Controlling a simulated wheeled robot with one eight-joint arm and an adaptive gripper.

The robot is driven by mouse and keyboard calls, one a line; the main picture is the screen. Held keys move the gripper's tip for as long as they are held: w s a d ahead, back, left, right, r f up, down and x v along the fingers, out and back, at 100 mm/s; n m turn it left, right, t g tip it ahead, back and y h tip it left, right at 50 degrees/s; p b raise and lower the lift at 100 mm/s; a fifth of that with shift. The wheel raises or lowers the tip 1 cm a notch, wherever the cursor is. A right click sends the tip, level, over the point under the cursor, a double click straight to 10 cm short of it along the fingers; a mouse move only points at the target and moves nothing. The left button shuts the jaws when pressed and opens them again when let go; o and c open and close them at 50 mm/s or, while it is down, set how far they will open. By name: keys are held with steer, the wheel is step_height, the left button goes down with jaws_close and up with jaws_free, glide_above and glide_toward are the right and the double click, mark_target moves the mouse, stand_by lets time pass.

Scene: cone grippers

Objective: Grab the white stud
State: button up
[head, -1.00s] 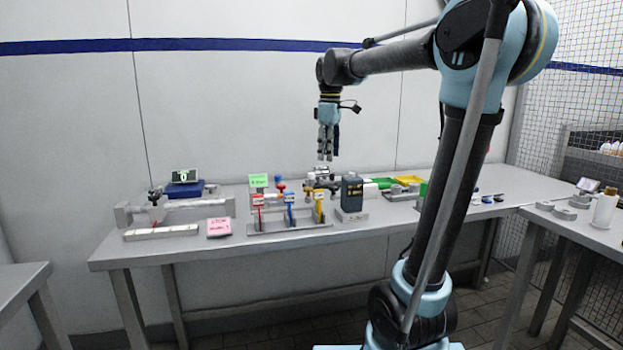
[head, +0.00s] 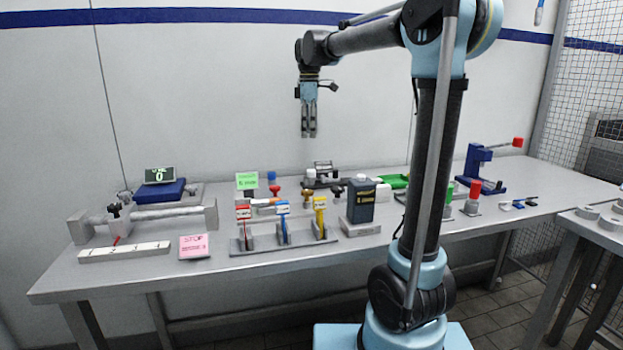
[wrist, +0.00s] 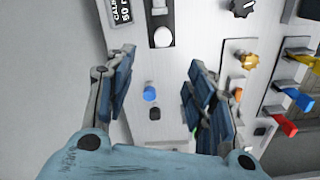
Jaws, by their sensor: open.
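In the head view a small white cap (head: 310,174) stands towards the back of the bench and looks like the same stud. My gripper (head: 309,134) points down, open and empty, above the bench's back part. In the wrist view its fingers (wrist: 161,60) are spread apart, with a blue stud (wrist: 150,93) also between them. Nothing touches the fingers.
Red, blue and yellow levers (head: 283,230) stand at the front. A dark canister (head: 360,202) is right of them. An orange knob (wrist: 249,61) and a black knob (wrist: 242,8) are right of the white stud in the wrist view. A blue device (head: 478,170) stands at the right.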

glide_above(311, 170)
steer(key=f, duration=0.8)
steer(key=shift+a+f, duration=0.25)
steer(key=shift+f, duration=0.1)
steer(key=shift+s+d+f, duration=0.1)
steer(key=shift+d+f, duration=0.05)
steer(key=shift+f, duration=1.2)
steer(key=shift+s+d+f, duration=0.1)
steer(key=shift+d+f, duration=0.05)
steer(key=shift+f, duration=1.2)
jaws_close()
